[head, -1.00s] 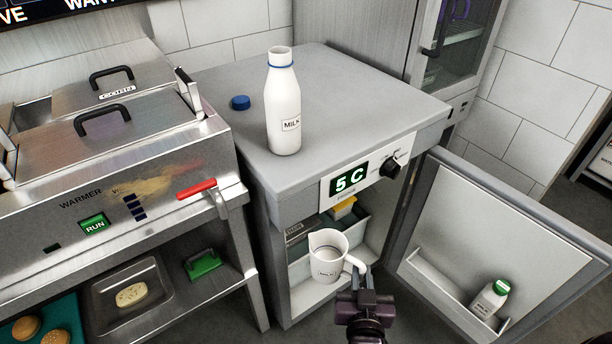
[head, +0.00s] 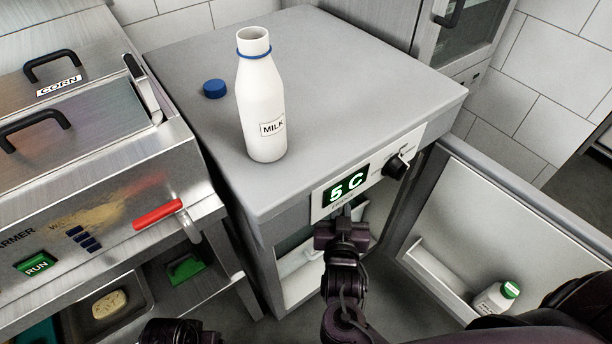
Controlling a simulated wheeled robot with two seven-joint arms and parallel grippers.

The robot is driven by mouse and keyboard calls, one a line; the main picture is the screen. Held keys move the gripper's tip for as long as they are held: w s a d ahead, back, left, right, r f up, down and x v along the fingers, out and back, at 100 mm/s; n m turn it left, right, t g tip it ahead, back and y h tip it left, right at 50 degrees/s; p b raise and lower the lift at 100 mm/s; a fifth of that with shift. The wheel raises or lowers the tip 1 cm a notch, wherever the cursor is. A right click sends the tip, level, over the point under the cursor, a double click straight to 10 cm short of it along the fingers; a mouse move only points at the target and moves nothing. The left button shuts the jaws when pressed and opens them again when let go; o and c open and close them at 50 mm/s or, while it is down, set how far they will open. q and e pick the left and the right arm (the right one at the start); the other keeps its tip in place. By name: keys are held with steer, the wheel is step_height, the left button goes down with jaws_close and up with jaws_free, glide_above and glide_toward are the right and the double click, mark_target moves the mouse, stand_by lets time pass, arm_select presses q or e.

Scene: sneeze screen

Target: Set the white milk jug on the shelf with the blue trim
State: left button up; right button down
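The white milk jug cannot be made out now; my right gripper and the fridge front cover the place where it would show. My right gripper (head: 342,222) reaches into the open fridge (head: 280,195), just below its green 5 C display. Its fingertips are hidden, so I cannot see whether it holds the jug. A pale strip (head: 314,252) shows left of the gripper inside; I cannot tell whether it is jug or shelf. No blue shelf trim can be made out. A dark part of my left arm (head: 180,332) shows at the bottom edge, its fingers not visible.
A white milk bottle (head: 262,105) with a blue ring stands on the fridge top beside a blue cap (head: 215,89). The open door (head: 500,225) holds a green-capped bottle (head: 496,298) in its bin. A steel warmer (head: 90,190) stands left.

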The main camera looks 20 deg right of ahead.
steer(key=w+a, duration=0.1)
steer(key=w, duration=0.3)
steer(key=w+a+b, duration=0.1)
steer(key=w, duration=0.2)
steer(key=w+a, duration=0.2)
steer(key=w, duration=0.2)
steer(key=shift+w, duration=0.35)
arm_select(q)
steer(key=shift+d+r+m+t+h+b, duration=0.2)
steer(key=shift+d+r+b, duration=0.25)
steer(key=shift+r, duration=0.4)
steer(key=shift+d+r+m+t+h+b, duration=0.1)
steer(key=shift+d+r+t+b, duration=0.3)
steer(key=shift+r, duration=0.45)
arm_select(e)
steer(key=shift+f, duration=1.8)
arm_select(q)
steer(key=shift+d, duration=0.1)
arm_select(e)
steer(key=shift+f, duration=0.15)
arm_select(q)
steer(key=shift+w, duration=0.1)
arm_select(e)
steer(key=c, duration=1.4)
jaws_free()
steer(key=shift+c, duration=0.2)
